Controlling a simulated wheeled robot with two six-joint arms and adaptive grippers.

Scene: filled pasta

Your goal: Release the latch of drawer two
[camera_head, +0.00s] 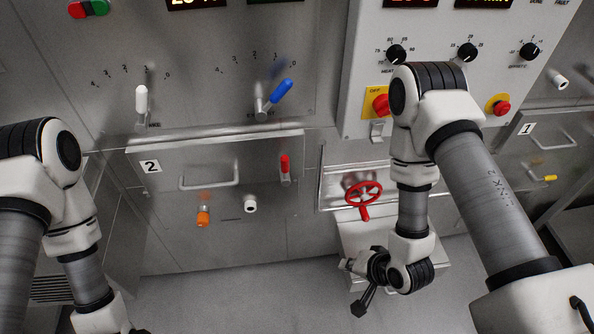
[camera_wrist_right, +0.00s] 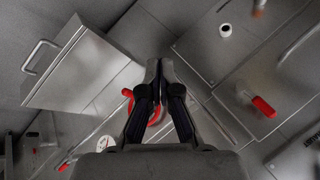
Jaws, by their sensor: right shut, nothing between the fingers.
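Drawer two (camera_head: 160,200) is the metal front with the "2" label and a bar handle (camera_head: 208,183), and it looks closed. A small red-handled lever (camera_head: 285,167) stands upright at its right end; the same red lever shows at the right in the right wrist view (camera_wrist_right: 262,105). My right gripper (camera_head: 358,309) hangs low in front of the cabinet, right of and below drawer two, apart from the lever. Its fingers are shut and empty in the wrist view (camera_wrist_right: 157,68). My left arm reaches the bottom left edge, and its gripper is out of frame.
A red handwheel (camera_head: 363,195) sits right of drawer two, close to my right arm. An orange knob (camera_head: 203,217) and a white knob (camera_head: 250,204) are below the handle. White and blue levers (camera_head: 142,100) (camera_head: 278,96) stand above. Floor in front is clear.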

